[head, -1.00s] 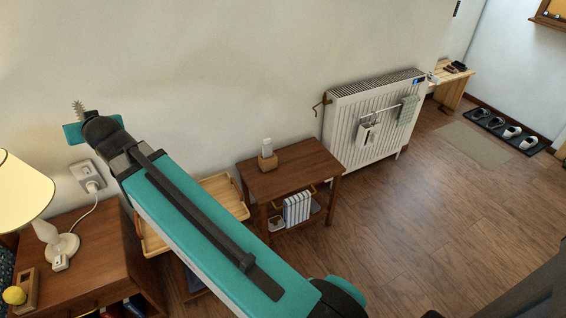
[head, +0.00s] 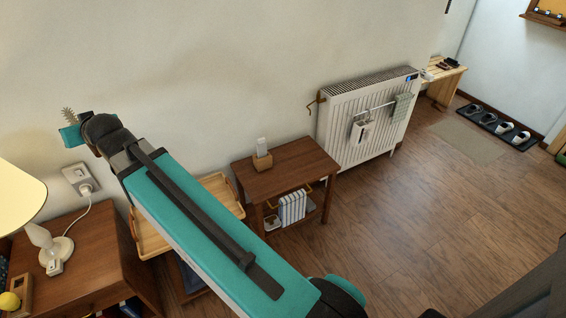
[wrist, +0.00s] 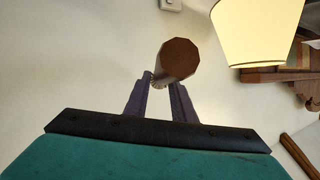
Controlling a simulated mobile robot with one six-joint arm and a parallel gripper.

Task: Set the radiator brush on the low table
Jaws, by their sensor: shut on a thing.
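My gripper (wrist: 162,84) is shut on the radiator brush. In the wrist view the brush's round brown handle end (wrist: 180,58) shows between the two dark fingers. In the head view the brush's grey bristles (head: 68,114) stick up past my wrist at the far left, in front of the wall; its handle is hidden there. A low brown wooden table (head: 262,178) stands at the middle against the wall, right of and well apart from the gripper.
A bedside cabinet (head: 100,255) with a lamp (head: 18,200) stands at the lower left. A light wooden tray (head: 226,186) lies partly behind my arm. A striped item (head: 291,208) sits on the table's lower shelf. A white radiator (head: 345,120) stands right of the table; open floor lies in front.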

